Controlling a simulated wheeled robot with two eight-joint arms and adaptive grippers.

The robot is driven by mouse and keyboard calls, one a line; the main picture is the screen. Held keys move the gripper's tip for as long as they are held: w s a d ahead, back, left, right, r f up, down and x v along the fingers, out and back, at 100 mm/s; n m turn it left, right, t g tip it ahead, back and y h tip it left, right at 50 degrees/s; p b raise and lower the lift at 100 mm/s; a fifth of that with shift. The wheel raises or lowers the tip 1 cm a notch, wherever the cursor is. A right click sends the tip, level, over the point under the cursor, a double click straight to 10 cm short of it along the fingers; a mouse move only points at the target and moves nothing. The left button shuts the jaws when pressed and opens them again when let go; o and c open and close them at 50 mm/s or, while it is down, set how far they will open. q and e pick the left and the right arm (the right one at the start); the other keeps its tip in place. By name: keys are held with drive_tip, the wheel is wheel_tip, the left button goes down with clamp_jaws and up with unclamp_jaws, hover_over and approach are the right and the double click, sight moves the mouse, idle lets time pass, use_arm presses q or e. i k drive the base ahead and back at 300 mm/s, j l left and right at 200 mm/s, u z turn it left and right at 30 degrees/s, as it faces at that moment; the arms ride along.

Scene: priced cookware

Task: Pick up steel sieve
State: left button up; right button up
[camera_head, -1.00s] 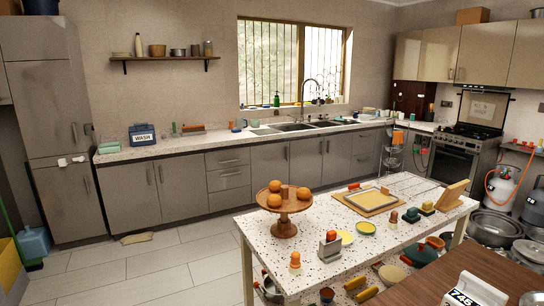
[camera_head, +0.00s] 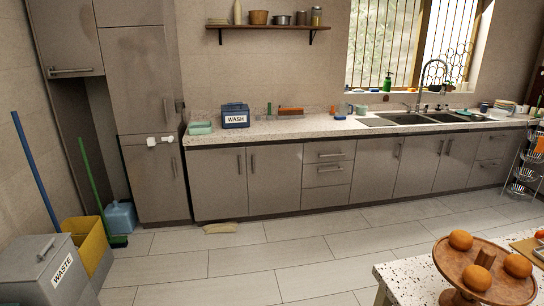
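I cannot make out a steel sieve in the current head view. A small steel-coloured pot (camera_head: 281,19) stands on the wall shelf, but it does not look like a sieve. Neither of my grippers shows in this view.
A speckled table (camera_head: 410,276) with a wooden stand (camera_head: 490,270) of oranges is at the lower right. A long counter (camera_head: 290,127) with a sink (camera_head: 410,118) runs along the back wall. A waste bin (camera_head: 40,270) and yellow bucket (camera_head: 92,247) stand at left.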

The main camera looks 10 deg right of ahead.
sight(476, 117)
drive_tip(key=i+z, duration=0.1)
drive_tip(key=i, duration=1.05)
drive_tip(key=i+j+z, duration=0.15)
drive_tip(key=i, duration=1)
drive_tip(key=i+l+z, duration=0.1)
drive_tip(key=i+z, duration=0.85)
drive_tip(key=i+j+z, duration=0.2)
drive_tip(key=i+z, duration=0.15)
drive_tip(key=z, duration=0.15)
drive_tip(key=i+l+z, duration=0.2)
drive_tip(key=i+z, duration=1.1)
drive_tip(key=i+l, duration=0.1)
drive_tip(key=i, duration=2.2)
drive_tip(key=i+u, duration=0.1)
drive_tip(key=i, duration=1.15)
drive_tip(key=i+l+u, duration=0.1)
drive_tip(key=i, duration=1.15)
drive_tip(key=i+u, duration=0.35)
drive_tip(key=i+l+u, duration=0.1)
drive_tip(key=i+u, duration=0.3)
drive_tip(key=i, duration=0.2)
drive_tip(key=i+l+u, duration=0.2)
drive_tip(key=i+u, duration=0.15)
drive_tip(key=i+l+u, duration=0.35)
drive_tip(key=i+l, duration=0.05)
drive_tip(key=i, duration=0.1)
